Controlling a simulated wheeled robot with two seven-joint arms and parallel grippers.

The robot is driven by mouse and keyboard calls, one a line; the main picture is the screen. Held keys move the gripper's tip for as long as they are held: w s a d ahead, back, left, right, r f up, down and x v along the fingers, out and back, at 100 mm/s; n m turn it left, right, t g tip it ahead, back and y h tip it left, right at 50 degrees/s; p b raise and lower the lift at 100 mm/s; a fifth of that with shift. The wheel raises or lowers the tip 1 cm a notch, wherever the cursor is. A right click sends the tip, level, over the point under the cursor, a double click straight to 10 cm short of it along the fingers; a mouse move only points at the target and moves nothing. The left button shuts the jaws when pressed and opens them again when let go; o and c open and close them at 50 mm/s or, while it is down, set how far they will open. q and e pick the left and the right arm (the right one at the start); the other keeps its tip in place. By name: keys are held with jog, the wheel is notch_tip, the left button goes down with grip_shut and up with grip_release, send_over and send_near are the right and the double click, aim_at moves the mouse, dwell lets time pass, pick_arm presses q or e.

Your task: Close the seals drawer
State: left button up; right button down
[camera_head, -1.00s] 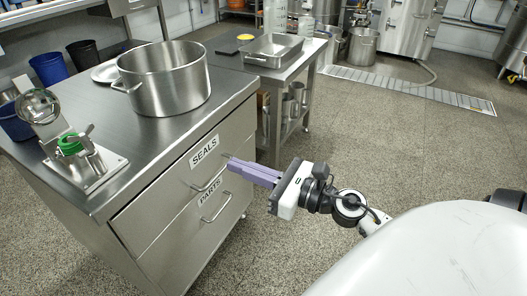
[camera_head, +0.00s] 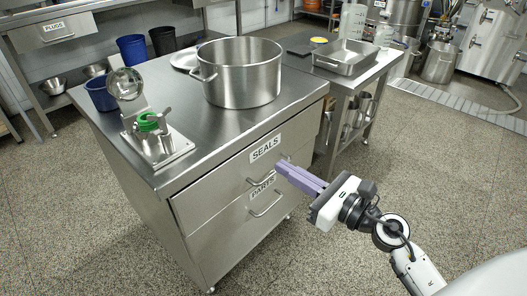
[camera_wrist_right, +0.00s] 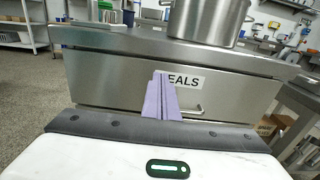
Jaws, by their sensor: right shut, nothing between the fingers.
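The seals drawer (camera_head: 220,196) is the upper drawer of the steel cabinet, with a "SEALS" label and a bar handle. Its front looks almost in line with the cabinet; I cannot tell whether a small gap is left. It also shows in the right wrist view (camera_wrist_right: 115,85), with its label partly hidden behind my fingers. My left gripper is not in view.
The parts drawer (camera_head: 238,232) is below. A side table with a steel tray (camera_head: 345,58) stands behind. The floor at right is clear.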

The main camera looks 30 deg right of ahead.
aim_at(251, 148)
jog(key=x, duration=0.6)
jog(key=shift+w, duration=0.3)
jog(key=shift+x, duration=0.75)
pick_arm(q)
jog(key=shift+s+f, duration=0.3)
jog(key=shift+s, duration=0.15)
pick_arm(e)
jog(key=shift+a+f, duration=0.1)
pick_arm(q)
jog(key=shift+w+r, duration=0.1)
